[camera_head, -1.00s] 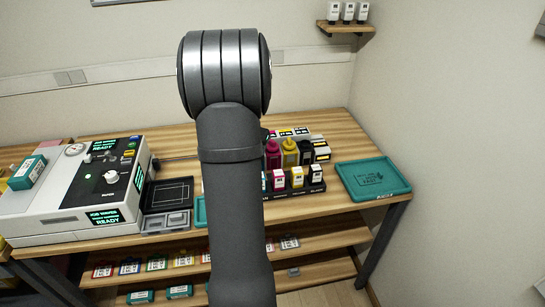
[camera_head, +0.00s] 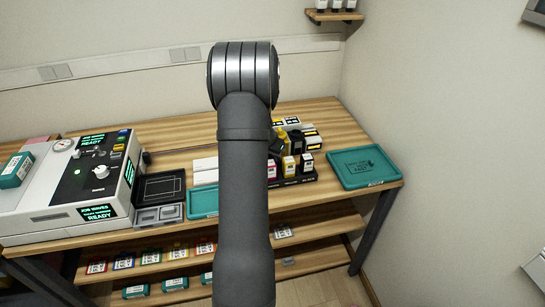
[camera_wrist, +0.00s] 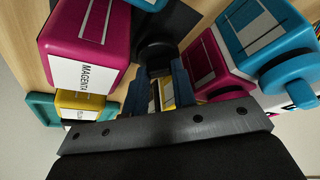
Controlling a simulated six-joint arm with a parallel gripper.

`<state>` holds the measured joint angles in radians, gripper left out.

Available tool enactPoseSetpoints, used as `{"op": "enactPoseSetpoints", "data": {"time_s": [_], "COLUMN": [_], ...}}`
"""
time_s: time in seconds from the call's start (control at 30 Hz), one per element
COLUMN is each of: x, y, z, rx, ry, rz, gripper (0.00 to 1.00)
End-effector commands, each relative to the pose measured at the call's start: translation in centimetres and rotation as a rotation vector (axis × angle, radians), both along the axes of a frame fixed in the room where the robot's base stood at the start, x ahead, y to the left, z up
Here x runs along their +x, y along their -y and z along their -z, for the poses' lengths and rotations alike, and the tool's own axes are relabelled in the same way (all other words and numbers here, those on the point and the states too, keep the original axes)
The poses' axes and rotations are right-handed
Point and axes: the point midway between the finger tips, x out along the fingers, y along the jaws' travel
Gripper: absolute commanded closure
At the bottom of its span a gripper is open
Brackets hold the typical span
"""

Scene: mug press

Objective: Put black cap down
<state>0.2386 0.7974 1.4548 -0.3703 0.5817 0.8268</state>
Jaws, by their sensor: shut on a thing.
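In the wrist view the black cap (camera_wrist: 156,48) is a dark round shape at the tips of my gripper (camera_wrist: 161,82). The dark blue fingers are shut on it. A dark body, which looks like the black bottle (camera_wrist: 172,16), lies just beyond it; I cannot tell whether the cap touches it. In the head view my own arm hides the gripper and the cap.
A magenta bottle (camera_wrist: 85,42) is close on the left in the wrist view, and a cyan one (camera_wrist: 262,35) on the right. In the head view a teal tray (camera_head: 340,172) lies at the bench's right. A press (camera_head: 60,205) stands left.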

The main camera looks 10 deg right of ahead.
Motion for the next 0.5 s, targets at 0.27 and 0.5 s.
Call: {"op": "enactPoseSetpoints", "data": {"time_s": [0.27,0.5], "x": [0.01,0.0], "y": [-0.01,-0.01], "z": [0.76,1.39], "rx": [0.0,0.0], "ry": [0.001,0.0], "rz": [-0.001,-0.001], "gripper": [0.97,0.97]}}
